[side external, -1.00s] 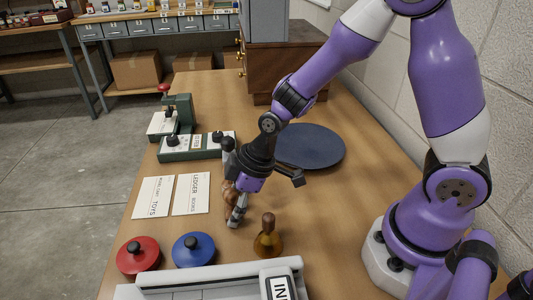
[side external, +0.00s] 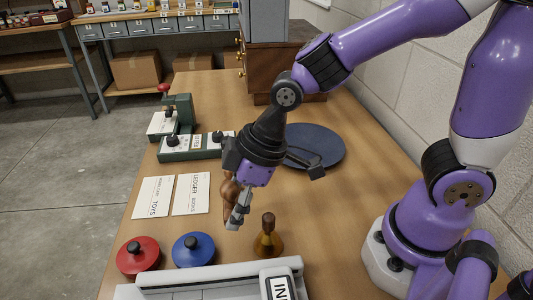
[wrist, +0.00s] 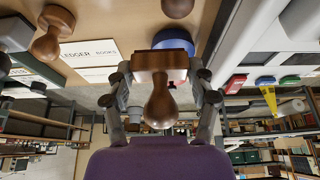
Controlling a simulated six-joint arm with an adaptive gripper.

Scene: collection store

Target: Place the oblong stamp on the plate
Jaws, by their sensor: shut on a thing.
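The oblong stamp (wrist: 160,62) has a reddish-brown rectangular wooden base and a rounded knob handle. In the wrist view my gripper (wrist: 163,85) is shut on it, one finger on each side of the base, with the knob towards my palm. In the side view my gripper (side external: 238,214) points down above the table, left of the amber-based stamp; its fingers partly hide the brown wood there. The plate (side external: 316,145) is a dark blue disc lying flat behind my gripper and to its right. Its near left part is hidden by my wrist.
An amber-based stamp (side external: 268,240) stands close by on the right. Cards (side external: 153,197) lie left; a green-and-white device (side external: 197,146) stands behind. Other wooden stamps (wrist: 55,28) show in the wrist view.

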